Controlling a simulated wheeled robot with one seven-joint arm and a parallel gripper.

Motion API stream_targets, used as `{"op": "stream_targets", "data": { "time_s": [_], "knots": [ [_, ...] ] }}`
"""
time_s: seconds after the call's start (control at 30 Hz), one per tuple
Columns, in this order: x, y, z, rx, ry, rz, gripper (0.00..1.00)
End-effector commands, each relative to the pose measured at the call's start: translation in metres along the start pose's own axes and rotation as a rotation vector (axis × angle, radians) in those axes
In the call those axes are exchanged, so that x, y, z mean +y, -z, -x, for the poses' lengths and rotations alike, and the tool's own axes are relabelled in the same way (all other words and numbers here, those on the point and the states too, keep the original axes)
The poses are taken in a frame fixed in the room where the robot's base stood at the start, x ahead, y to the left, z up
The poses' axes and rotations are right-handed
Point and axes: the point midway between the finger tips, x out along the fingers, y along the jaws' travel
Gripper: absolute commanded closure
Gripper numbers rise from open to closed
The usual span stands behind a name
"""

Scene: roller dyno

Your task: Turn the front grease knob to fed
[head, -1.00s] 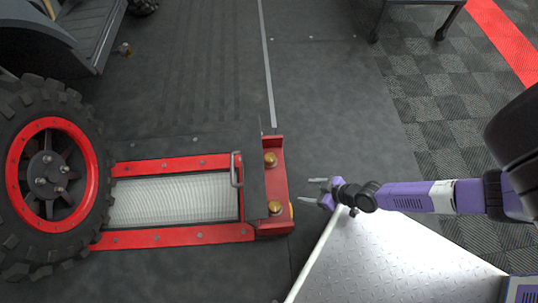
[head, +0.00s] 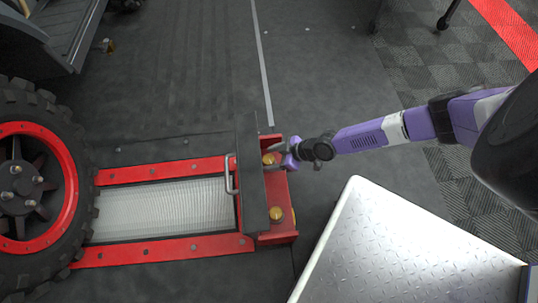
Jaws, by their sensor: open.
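Two brass-coloured knobs sit on the red end bracket (head: 287,200) of the roller unit. The upper knob (head: 268,159) is at the far end in the head view. The lower knob (head: 276,214) is nearer the bottom of the picture and stands clear of my gripper. I cannot tell from the picture which one is called front, nor read any marking of their settings. My gripper (head: 277,154) is open at the upper knob, reaching in from the right. Its fingers partly cover that knob, and I cannot tell whether they touch it.
A dark panel (head: 250,180) stands just left of the knobs, close to my fingers. A metal handle (head: 229,175) is beside it. The roller (head: 165,210) and a big tyre (head: 50,125) lie further left. A silver tread-plate surface (head: 390,240) is at lower right.

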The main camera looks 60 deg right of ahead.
Motion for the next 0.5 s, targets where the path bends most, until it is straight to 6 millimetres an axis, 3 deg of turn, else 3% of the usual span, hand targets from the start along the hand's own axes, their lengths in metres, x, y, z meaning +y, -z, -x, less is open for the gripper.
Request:
{"op": "stream_targets", "data": {
  "time_s": [0.13,0.47,0.5],
  "knots": [
    [-0.0006,-0.0008,-0.0143,-0.001,0.001,0.002,0.35],
    [-0.0003,0.0002,-0.017,0.0,0.0,0.0,0.35],
    [-0.0003,0.0002,-0.017,0.0,0.0,0.0,0.41]
  ]
}}
